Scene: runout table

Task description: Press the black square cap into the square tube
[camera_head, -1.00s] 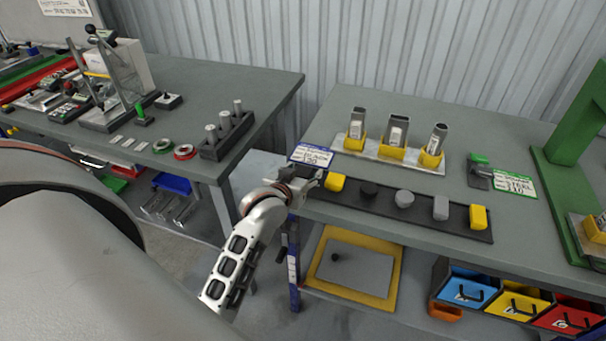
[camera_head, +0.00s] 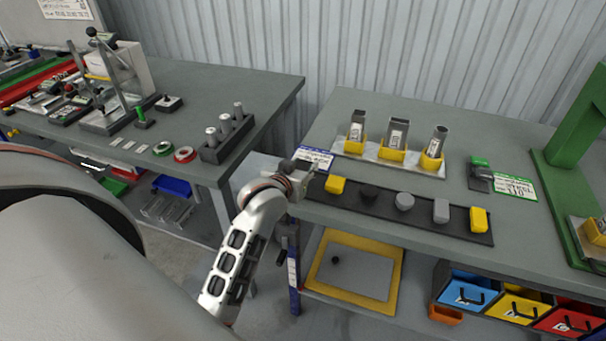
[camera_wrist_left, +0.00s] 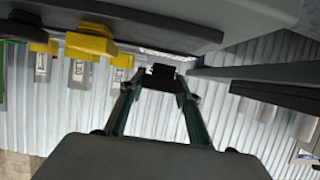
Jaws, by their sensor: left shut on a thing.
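My left gripper (camera_head: 308,173) is at the left end of the black cap strip, close to the blue-edged label card. In the left wrist view, the gripper (camera_wrist_left: 160,78) is shut on a small black piece, the black square cap (camera_wrist_left: 160,75). The cap is hard to make out in the head view. Three metal tubes stand in yellow holders: the square tube (camera_head: 357,123) at the left, a wider rectangular one (camera_head: 397,132) in the middle, a round one (camera_head: 438,139) at the right. The gripper is left of and nearer than the square tube, well apart. My right gripper is not in view.
A green press frame (camera_head: 572,150) stands at the right. A second bench (camera_head: 240,78) is at left, across a gap.

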